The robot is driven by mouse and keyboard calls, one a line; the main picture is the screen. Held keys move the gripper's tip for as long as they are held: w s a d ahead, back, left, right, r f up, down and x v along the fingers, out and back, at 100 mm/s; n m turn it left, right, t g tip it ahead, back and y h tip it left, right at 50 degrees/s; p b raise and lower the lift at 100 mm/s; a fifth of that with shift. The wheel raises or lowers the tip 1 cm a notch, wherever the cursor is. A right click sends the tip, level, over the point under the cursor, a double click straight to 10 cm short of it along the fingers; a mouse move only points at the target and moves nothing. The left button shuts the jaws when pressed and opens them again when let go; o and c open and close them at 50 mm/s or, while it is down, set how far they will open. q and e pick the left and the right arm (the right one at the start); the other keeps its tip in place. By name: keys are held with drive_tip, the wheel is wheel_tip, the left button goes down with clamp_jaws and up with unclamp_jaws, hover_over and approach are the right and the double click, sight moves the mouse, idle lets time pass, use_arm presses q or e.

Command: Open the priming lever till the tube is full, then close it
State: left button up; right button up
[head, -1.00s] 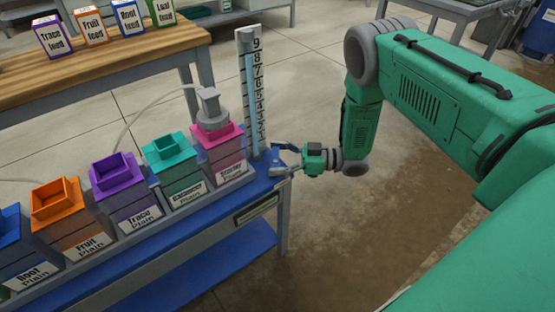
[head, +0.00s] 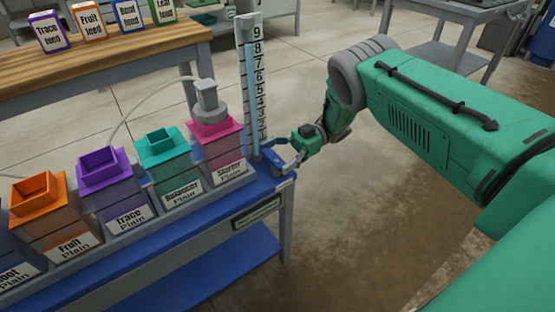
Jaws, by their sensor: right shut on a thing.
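The clear upright tube (head: 251,95) stands beside a white number scale (head: 260,90) at the right end of the blue bench. Light blue liquid shows in it up to near the top numbers; the exact level is hard to read. The blue priming lever (head: 273,157) is low at the tube's foot, partly hidden by my gripper. My right gripper (head: 284,166) is shut on the lever, reaching in from the right. Whether the lever is open or closed is hard to tell. My left gripper is out of view.
A row of labelled tanks stands on the blue bench (head: 262,190), including the pink-topped tank (head: 218,150) beside the tube and a teal-topped one (head: 165,165). A wooden table (head: 110,60) with feed boxes is behind. The floor right of the bench is clear.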

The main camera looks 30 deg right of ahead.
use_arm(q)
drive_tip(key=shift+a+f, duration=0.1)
use_arm(e)
drive_tip(key=shift+o, duration=0.7)
drive_tip(key=shift+s+a+g, duration=0.15)
drive_tip(key=shift+a+g, duration=0.25)
drive_tip(key=shift+a, duration=0.25)
drive_tip(key=o, duration=0.9)
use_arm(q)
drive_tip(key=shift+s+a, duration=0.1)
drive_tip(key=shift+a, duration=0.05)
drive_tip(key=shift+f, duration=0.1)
use_arm(e)
drive_tip(key=d, duration=0.8)
drive_tip(key=shift+w+d, duration=0.4)
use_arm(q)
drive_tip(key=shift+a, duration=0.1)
use_arm(e)
drive_tip(key=shift+a, duration=0.1)
